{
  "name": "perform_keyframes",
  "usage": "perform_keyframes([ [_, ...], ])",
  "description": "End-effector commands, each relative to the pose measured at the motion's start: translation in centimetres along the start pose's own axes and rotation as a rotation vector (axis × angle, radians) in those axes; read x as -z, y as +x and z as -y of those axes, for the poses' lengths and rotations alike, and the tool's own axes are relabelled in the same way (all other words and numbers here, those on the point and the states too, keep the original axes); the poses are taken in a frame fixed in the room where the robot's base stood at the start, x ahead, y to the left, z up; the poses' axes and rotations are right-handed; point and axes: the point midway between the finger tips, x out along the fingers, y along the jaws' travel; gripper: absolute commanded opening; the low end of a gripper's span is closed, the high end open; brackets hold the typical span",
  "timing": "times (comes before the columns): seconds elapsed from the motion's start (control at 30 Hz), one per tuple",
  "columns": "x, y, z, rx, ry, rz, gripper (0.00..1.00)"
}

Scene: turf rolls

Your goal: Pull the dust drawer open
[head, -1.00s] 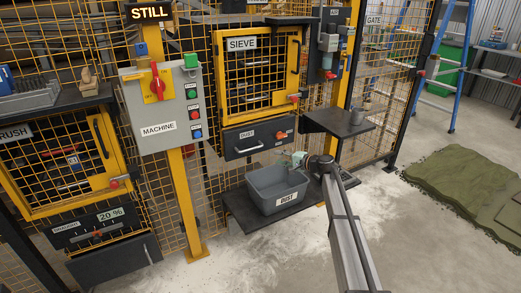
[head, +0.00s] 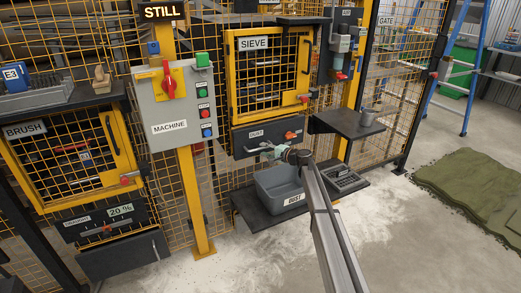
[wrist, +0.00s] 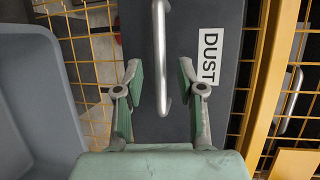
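The dust drawer (head: 243,140) is a dark grey front labelled DUST below the sieve door, and it looks shut. An orange-red knob (head: 291,135) is at its right. My gripper (head: 266,152) is in front of the drawer's lower part and covers most of its handle in the head view. In the wrist view the drawer front (wrist: 215,25) carries the silver bar handle (wrist: 160,45). My gripper (wrist: 159,70) is open there, with one finger on each side of the handle in the picture. No finger visibly touches it.
A grey dust bin (head: 277,195) stands on a low dark shelf (head: 248,216) below my gripper; its wall (wrist: 35,110) fills the left of the wrist view. Yellow mesh fencing surrounds the drawer.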

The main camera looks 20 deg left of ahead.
Motion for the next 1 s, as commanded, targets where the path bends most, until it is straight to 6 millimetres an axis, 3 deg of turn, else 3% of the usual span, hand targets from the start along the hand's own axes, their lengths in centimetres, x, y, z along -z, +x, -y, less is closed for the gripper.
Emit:
perform_keyframes([
  [0.2, 0.1, 2.6, 0.0, 0.000, 0.000, 0.000, 0.39],
  [0.6, 0.0, 3.2, 0.0, 0.000, 0.000, 0.000, 0.39],
  [0.63, 0.0, 3.2, 0.0, 0.000, 0.000, 0.000, 0.35],
  [0.73, 0.0, 3.2, 0.0, 0.000, 0.000, 0.000, 0.00],
  [1.0, -0.1, 3.1, 0.0, 0.000, 0.000, 0.000, 0.00],
])
